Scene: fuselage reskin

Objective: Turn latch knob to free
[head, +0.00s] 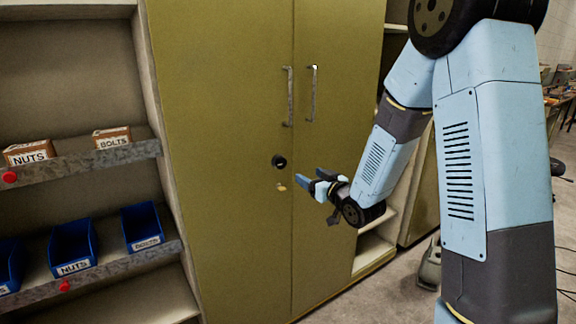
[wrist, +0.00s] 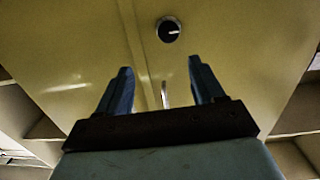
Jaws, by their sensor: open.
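The latch knob (head: 279,162) is a round black knob on the left door of a tall olive-yellow cabinet, near the seam between the doors. In the wrist view the knob (wrist: 169,30) lies beyond the fingertips, dark in a pale ring, with a short white mark pointing roughly sideways. My gripper (head: 309,177) is just right of the knob and slightly lower in the head view, apart from it. In the wrist view my gripper (wrist: 160,66) has its fingers spread with nothing held between them.
A small brass-coloured piece (head: 281,188) sits below the knob. Two upright door handles (head: 288,97) (head: 313,94) are higher up. Shelves at left hold blue bins (head: 72,247) and boxes labelled nuts (head: 29,152) and bolts (head: 112,137). Open floor shows at lower right.

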